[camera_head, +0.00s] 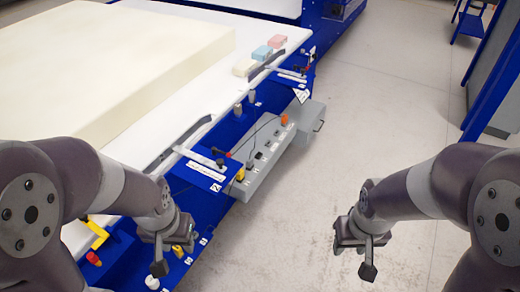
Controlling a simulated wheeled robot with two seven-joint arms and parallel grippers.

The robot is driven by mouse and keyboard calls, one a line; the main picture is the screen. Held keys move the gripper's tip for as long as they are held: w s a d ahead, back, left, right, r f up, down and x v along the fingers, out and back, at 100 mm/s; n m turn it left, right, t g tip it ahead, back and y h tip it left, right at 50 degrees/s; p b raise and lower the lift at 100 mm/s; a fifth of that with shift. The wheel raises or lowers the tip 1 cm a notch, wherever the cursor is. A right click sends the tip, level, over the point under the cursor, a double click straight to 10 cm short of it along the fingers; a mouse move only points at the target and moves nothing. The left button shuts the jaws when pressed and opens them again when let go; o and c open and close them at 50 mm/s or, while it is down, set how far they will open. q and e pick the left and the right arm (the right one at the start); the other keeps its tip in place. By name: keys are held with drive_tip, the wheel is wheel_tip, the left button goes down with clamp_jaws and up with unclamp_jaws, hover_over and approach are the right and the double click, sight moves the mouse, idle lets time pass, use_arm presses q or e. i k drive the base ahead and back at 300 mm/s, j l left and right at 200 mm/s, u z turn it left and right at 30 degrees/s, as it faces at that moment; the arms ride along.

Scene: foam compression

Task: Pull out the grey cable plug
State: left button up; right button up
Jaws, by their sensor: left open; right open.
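A grey socket box (268,165) is fixed along the side of the blue machine frame. A dark cable (258,130) arcs above its top. Several small plugs or knobs sit on the box, among them an orange one (284,120) and a yellow one (240,175). Which of the small parts is the grey cable plug is too small to tell. My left gripper (170,256) is open and empty, in front of the frame's lower side, left of and nearer than the box. My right gripper (362,257) is open and empty over the bare floor, right of the box.
A large cream foam block (110,70) lies on the white table (215,98). Small yellow, blue and pink blocks (262,53) lie near the table's far edge. The blue frame with levers runs along the table's side. Bare floor (380,110) is free at the right.

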sight(249, 164)
drive_tip(key=i+l, duration=0.2)
drive_tip(key=i, duration=0.4)
drive_tip(key=i+l+z, duration=0.15)
drive_tip(key=i, duration=0.45)
drive_tip(key=i+l, duration=0.25)
drive_tip(key=i, duration=0.35)
